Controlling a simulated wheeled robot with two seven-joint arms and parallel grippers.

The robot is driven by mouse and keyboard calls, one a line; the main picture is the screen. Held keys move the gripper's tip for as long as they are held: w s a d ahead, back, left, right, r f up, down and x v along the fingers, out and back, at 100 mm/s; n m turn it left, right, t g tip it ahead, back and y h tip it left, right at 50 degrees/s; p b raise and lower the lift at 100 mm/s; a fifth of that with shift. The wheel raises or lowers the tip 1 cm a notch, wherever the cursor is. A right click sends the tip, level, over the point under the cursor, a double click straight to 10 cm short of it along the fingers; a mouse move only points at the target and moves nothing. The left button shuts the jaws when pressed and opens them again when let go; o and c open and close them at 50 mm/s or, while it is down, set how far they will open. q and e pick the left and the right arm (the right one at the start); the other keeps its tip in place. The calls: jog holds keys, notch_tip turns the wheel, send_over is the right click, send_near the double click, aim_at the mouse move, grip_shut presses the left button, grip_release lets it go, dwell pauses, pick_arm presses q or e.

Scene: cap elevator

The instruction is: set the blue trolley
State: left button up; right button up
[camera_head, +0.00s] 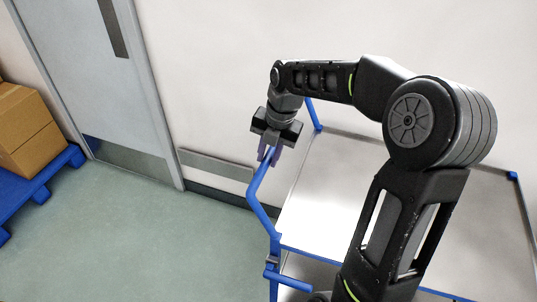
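The blue trolley has pale grey shelves (325,208) with blue edging and a blue tubular handle (259,205) on its left side. It stands at the right of the head view, close to the wall. My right gripper (268,155) points down at the upper bend of the handle, with its fingers on either side of the blue tube. The fingers look closed around it, and the contact is small in the picture. My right arm covers much of the trolley's middle. My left gripper is out of view.
A grey door (95,75) with a metal kick plate stands at the left in the white wall. Cardboard boxes (28,130) rest on a blue pallet (40,182) at the far left. The green floor (130,240) between pallet and trolley is clear.

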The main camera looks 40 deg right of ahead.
grip_shut()
dwell(1.0)
